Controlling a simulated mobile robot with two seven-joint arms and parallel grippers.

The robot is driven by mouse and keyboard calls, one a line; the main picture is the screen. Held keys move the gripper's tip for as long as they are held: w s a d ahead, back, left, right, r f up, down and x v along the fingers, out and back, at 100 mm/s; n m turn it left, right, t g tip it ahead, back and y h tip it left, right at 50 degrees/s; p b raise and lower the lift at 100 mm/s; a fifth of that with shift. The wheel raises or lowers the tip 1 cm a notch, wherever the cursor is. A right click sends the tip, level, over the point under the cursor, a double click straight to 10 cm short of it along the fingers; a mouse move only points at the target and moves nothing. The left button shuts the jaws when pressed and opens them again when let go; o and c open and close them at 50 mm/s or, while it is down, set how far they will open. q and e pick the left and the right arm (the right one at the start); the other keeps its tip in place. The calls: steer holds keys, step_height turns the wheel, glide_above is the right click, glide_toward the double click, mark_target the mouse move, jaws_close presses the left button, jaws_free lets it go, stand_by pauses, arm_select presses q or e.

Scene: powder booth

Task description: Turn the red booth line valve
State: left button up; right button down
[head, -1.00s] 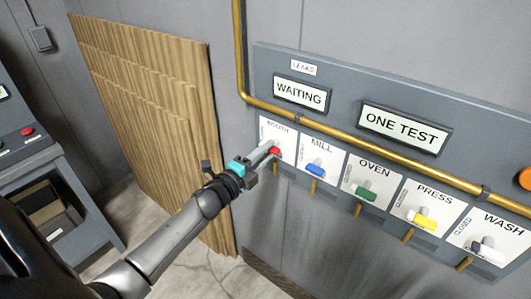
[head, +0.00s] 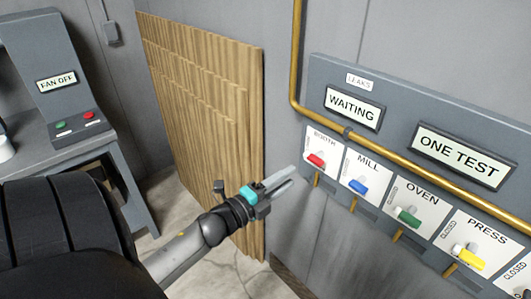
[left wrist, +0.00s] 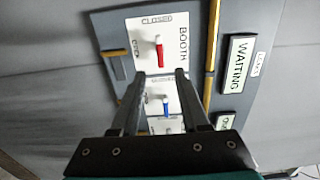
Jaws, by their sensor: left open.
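The red booth valve handle (head: 316,159) sits on the white BOOTH plate, leftmost on the grey panel. In the left wrist view the red handle (left wrist: 159,52) lies just beyond the fingertips, roughly parallel to the blue one. The plate there reads CLOSED at the top, with small text at its left. My left gripper (head: 291,176) is open and empty, with its fingertips a little left of and below the red handle, apart from it. In the left wrist view my left gripper (left wrist: 160,74) shows both fingers spread. My right gripper is not in view.
Blue (head: 358,186), green (head: 408,215) and yellow (head: 468,256) handles sit rightward along the panel. A brass pipe (head: 385,150) runs above them. Signs read WAITING (head: 352,107) and ONE TEST (head: 459,155). Wooden boards (head: 205,120) lean left; a FAN OFF console (head: 57,82) stands far left.

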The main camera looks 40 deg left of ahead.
arm_select(q)
steer(key=s, duration=0.6)
steer(key=shift+s+a, duration=0.15)
steer(key=shift+a, duration=0.1)
steer(key=s+d+f+n+g+y+b, duration=0.1)
steer(key=s+f+n+g, duration=0.25)
steer(key=f, duration=0.75)
steer(key=s+d+f+n+g+y, duration=0.1)
steer(key=s+d+f+n+g, duration=0.2)
steer(key=f, duration=0.8)
steer(key=s+f+n+g+y+b, duration=0.15)
steer(key=s+f+n, duration=0.3)
steer(key=f, duration=0.65)
steer(key=s+d+f+n+g+h, duration=0.1)
steer(key=s+d+f+n+g, duration=0.1)
steer(key=s+d+f+g, duration=0.2)
steer(key=s+d+f+n+g+h, duration=0.1)
steer(key=s+d+f+n+g, duration=0.2)
steer(key=s+f, duration=0.8)
steer(key=s+d+g, duration=0.2)
steer(key=s+d, duration=0.1)
steer(key=s, duration=0.2)
steer(key=shift+s+n+b, duration=0.3)
steer(key=shift+b, duration=0.1)
